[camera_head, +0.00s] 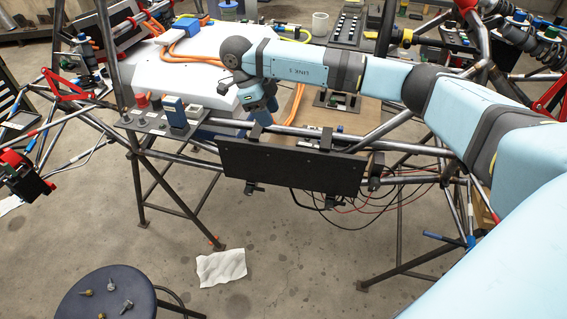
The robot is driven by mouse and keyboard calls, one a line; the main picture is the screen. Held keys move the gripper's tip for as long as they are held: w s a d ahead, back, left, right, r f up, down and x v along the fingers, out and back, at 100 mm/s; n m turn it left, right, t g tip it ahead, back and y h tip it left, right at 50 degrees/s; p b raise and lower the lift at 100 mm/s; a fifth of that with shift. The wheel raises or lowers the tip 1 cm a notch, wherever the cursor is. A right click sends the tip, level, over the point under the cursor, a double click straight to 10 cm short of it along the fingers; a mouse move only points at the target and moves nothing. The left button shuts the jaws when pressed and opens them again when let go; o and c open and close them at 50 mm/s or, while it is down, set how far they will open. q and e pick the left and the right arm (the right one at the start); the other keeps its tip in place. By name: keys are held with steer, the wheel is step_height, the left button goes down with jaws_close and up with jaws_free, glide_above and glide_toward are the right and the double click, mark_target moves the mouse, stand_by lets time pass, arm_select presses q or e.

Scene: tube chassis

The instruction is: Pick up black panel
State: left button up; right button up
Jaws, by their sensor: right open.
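The black panel (292,168) is a flat dark rectangle on the near side of the tube chassis (395,146). It stands roughly upright, facing me, just below a horizontal tube, with dark clips along its top and bottom edges. My right arm reaches in from the right, above the chassis. My right gripper (262,112) points down just above the panel's upper left part. It is open, and no object shows in it. Its fingertips are small and partly dark against the chassis, so I cannot tell whether they touch the clip below. My left gripper is not in view.
A white box (195,68) with orange cables lies behind the panel. A small plate with switches (160,122) is left of it. Loose wires (395,195) hang at its lower right. A blue stool (105,295) and white paper (221,267) are on otherwise clear floor in front.

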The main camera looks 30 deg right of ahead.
mark_target(288, 147)
steer(key=x, duration=0.7)
steer(key=shift+s+d+f, duration=0.1)
steer(key=shift+s+f, duration=0.05)
steer(key=shift+f, duration=0.25)
steer(key=shift+x, duration=2.6)
steer(key=shift+d, duration=0.2)
jaws_close()
steer(key=shift+r, duration=0.1)
